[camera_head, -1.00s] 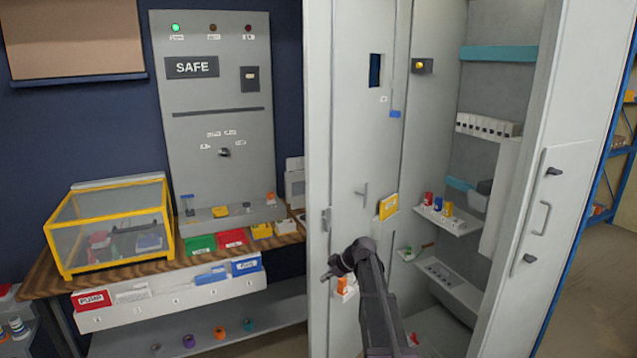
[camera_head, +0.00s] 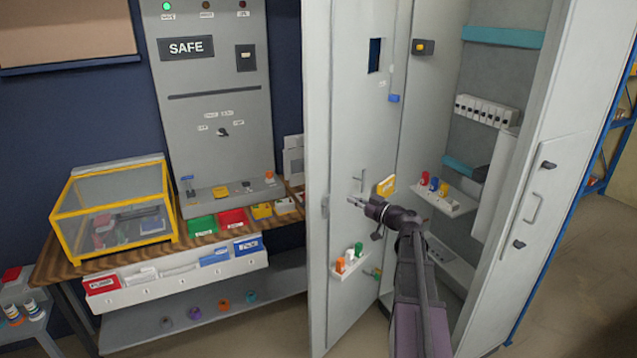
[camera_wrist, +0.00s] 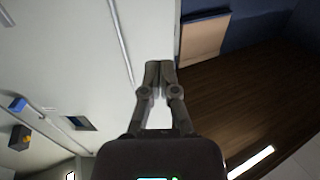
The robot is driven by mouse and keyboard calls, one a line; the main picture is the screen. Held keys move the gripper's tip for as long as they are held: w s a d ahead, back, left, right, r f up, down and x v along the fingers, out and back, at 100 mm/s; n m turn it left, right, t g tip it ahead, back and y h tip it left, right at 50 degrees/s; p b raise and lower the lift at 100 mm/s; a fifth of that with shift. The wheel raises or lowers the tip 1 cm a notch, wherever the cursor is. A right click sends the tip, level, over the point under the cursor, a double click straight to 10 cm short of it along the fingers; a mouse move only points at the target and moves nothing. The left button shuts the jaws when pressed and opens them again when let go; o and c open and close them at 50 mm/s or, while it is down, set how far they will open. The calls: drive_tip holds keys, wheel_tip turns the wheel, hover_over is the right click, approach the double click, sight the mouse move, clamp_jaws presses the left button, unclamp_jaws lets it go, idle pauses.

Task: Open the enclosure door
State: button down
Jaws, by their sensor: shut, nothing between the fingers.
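The tall grey enclosure stands open, its inside visible in the head view. A pale door panel (camera_head: 345,120) stands at its left, with a dark window (camera_head: 375,55) near its top. A second panel at the right (camera_head: 560,170) carries a handle (camera_head: 533,208) and two dark latches. My gripper (camera_head: 352,201) is in front of the left panel, fingers pointing left, near a small grey lever (camera_head: 359,178). Contact cannot be told. In the wrist view the fingers (camera_wrist: 158,72) are shut and empty, beside the pale panel (camera_wrist: 60,50).
Inside are a shelf with coloured items (camera_head: 447,200), a yellow block (camera_head: 386,186) and a black-and-yellow switch (camera_head: 424,47). A small rack of bottles (camera_head: 347,262) hangs low on the left panel. A bench (camera_head: 75,268) with a yellow-framed case (camera_head: 112,205) stands left. Floor is free at right.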

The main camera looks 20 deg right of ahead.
sight(314, 183)
drive_tip(key=shift+w, duration=0.15)
drive_tip(key=x, duration=1.3)
drive_tip(key=shift+w+a, duration=0.2)
drive_tip(key=shift+w, duration=0.15)
